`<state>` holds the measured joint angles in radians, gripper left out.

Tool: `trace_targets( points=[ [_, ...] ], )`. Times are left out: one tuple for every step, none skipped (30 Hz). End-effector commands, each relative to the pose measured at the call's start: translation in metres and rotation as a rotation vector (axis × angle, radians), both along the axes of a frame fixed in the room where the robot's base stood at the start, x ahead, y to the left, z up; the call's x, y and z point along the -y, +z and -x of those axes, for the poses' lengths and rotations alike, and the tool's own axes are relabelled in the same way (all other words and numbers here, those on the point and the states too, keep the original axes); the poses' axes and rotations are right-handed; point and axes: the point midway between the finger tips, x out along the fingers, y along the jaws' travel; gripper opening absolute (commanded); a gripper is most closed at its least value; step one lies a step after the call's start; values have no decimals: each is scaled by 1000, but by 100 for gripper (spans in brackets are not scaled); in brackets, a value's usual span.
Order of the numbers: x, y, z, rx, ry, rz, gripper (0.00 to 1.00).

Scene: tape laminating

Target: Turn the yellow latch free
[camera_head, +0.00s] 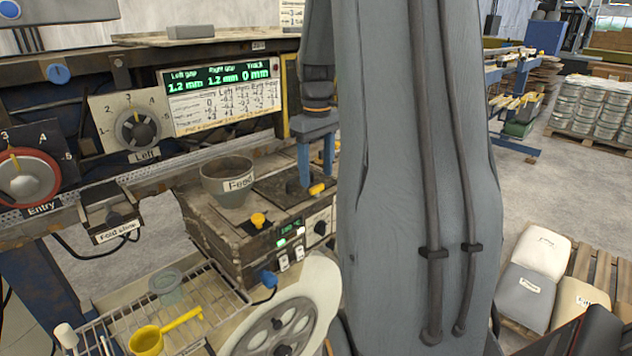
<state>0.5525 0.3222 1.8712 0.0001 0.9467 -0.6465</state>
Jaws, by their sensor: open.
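A small yellow piece (317,189), which looks like the latch, sits on the dark top plate of the machine box labelled "Feed". My gripper (316,178) points down with its two blue fingers apart and nothing seen held between them. The fingertips are right at the yellow piece in the picture; I cannot tell whether they touch it. A second yellow piece, like a small knob (258,220), sits at the front edge of the same box (215,235), left of my gripper.
A grey pot (227,180) stands on the box, left of my gripper. A large reel (283,325) and a wire rack (120,322) with a yellow scoop (147,340) are in front. Dial panels and a gap display (222,98) line the back. My arm hides much of the centre.

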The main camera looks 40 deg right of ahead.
Motion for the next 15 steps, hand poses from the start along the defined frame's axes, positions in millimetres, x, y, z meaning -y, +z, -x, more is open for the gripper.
trace_targets(
  points=[
    [1,8,-2,4,0,3,56],
    [1,13,-2,4,0,3,56],
    [0,19,-2,4,0,3,56],
    [0,23,-1,3,0,2,56],
    [0,27,-1,2,0,2,56],
    [0,32,-2,3,0,2,56],
    [0,36,-1,3,0,2,56],
    [0,38,-1,2,0,2,56],
    [0,41,-1,2,0,1,56],
    [0,43,-1,1,0,1,56],
    [0,44,-1,1,0,0,56],
    [0,45,0,0,0,0,56],
    [0,46,0,0,0,-1,56],
    [0,46,0,-1,1,-1,56],
    [0,46,0,-1,1,-1,56]
  ],
)
